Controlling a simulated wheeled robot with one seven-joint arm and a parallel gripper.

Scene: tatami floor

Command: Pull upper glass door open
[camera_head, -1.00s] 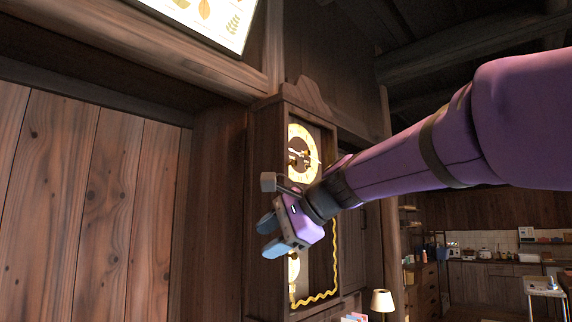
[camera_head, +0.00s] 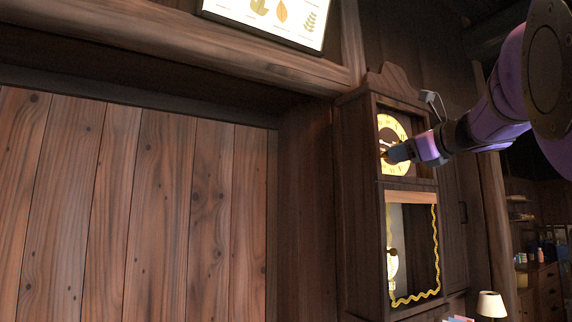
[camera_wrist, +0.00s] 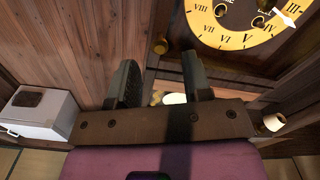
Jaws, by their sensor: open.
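The tall wooden clock (camera_head: 362,215) stands against the wall at the right. Its upper glass door (camera_head: 405,182) appears closed, with the gold-and-cream dial (camera_head: 385,124) behind it. The dial also shows at the top of the wrist view (camera_wrist: 222,36). My gripper (camera_head: 388,156) is in front of the upper door by the dial's lower edge. In the wrist view my gripper (camera_wrist: 162,73) has its two dark fingers apart with nothing gripped. Contact with the door cannot be told.
Below is the clock's lower door section (camera_head: 412,255) with wavy gold trim. A small lamp (camera_head: 491,304) stands low at the right. A framed leaf picture (camera_head: 270,15) hangs above. A white box (camera_wrist: 38,115) is at the wrist view's left. The plank wall (camera_head: 150,210) fills the left.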

